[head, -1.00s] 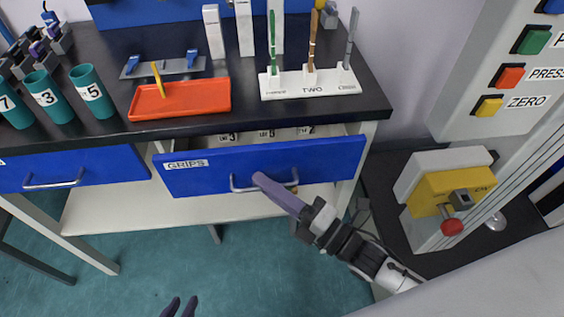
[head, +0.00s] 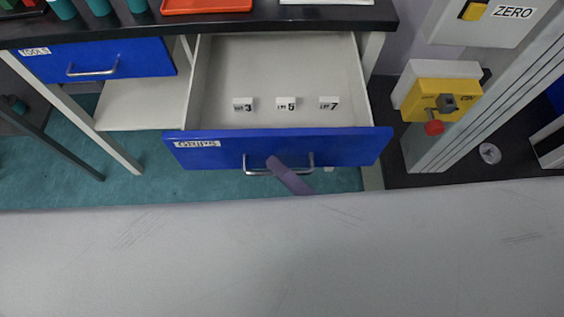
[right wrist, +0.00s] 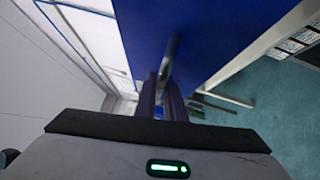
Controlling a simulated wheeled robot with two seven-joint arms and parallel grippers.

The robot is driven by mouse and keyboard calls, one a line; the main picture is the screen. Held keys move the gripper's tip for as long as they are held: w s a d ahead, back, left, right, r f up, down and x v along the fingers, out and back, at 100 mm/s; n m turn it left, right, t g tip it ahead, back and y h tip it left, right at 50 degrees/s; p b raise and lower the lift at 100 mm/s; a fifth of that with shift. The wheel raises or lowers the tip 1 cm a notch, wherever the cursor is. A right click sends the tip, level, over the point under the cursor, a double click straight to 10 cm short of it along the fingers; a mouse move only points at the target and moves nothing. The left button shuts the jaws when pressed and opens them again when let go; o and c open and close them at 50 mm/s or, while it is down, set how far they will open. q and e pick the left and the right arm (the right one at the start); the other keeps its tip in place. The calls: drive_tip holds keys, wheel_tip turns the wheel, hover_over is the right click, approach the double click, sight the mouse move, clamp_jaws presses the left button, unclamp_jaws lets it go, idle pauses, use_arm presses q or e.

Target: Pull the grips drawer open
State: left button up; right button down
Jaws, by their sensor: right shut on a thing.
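The grips drawer (head: 218,155) has a blue front with a white label and a metal bar handle (head: 310,162). In the head view it stands far out from under the bench, its pale inside showing. My right gripper (head: 276,165) is shut on the handle. The right wrist view shows its purple fingers (right wrist: 162,100) around the handle (right wrist: 168,62), against the blue front. Most of my right arm is hidden behind a large grey surface low in the head view. My left gripper is not in view.
Three small white labelled blocks, one of them marked 5 (head: 286,103), stand in the drawer. The blue tools drawer (head: 120,60) to the left is shut. A yellow switch box with a red knob (head: 434,127) is at the right.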

drive_tip(key=shift+s, duration=0.3)
drive_tip(key=c, duration=2.2)
unclamp_jaws()
drive_tip(key=shift+d, duration=0.1)
drive_tip(key=shift+o, duration=0.2)
drive_tip(key=v, duration=1)
drive_tip(key=shift+b, duration=0.35)
drive_tip(key=shift+s+d+r, duration=0.1)
